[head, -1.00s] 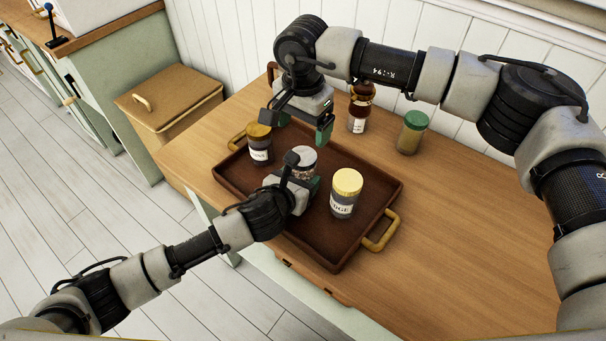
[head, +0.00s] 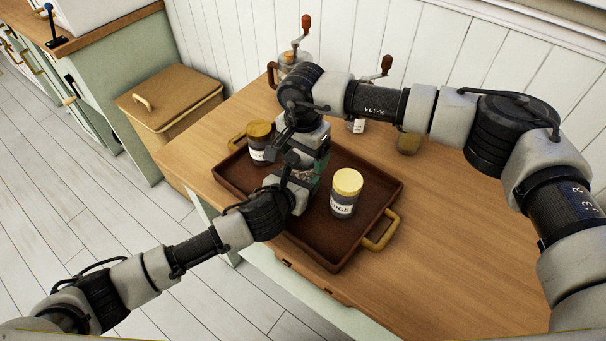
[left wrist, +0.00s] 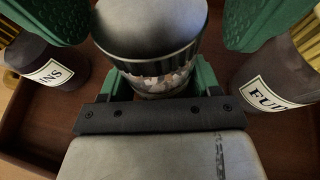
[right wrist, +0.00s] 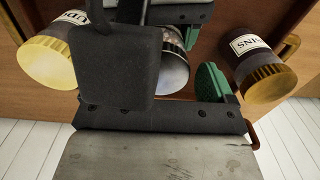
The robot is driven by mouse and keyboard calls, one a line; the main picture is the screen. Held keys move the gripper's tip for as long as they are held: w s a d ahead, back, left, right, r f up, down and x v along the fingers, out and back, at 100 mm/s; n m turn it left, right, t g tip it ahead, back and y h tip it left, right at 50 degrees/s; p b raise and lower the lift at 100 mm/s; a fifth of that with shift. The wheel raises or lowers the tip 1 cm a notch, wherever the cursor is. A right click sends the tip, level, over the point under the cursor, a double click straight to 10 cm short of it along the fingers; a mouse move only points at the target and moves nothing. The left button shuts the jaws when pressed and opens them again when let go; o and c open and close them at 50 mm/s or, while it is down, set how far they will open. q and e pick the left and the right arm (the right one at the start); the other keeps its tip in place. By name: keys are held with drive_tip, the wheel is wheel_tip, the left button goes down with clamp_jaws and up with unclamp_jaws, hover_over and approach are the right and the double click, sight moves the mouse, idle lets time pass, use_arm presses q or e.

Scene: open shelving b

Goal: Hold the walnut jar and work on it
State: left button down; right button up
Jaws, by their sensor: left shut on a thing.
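The walnut jar, a glass jar with a silver lid (left wrist: 150,28) and brown-white pieces inside (left wrist: 160,80), stands in the middle of the brown tray (head: 335,258). It also shows in the right wrist view (right wrist: 172,72). My left gripper (left wrist: 163,82) is shut on the jar's glass body from the front. My right gripper (head: 304,162) is directly above the jar, pointing down. Its green fingers straddle the lid with a gap on each side in the left wrist view.
A gold-lidded jar marked FUDGE (head: 345,192) stands right of the grippers in the tray. Another gold-lidded jar (head: 258,141) stands to the left. The table's right side is clear.

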drive_tip(key=c, duration=0.9)
drive_tip(key=shift+o, duration=0.2)
drive_tip(key=shift+m, duration=0.8)
drive_tip(key=o, duration=1)
drive_tip(key=shift+r, duration=0.1)
drive_tip(key=shift+r, duration=2.2)
drive_tip(key=shift+c, duration=0.3)
wheel_tip(320, 180, up, 4)
drive_tip(key=shift+f+n, duration=0.25)
drive_tip(key=shift+n, duration=0.55)
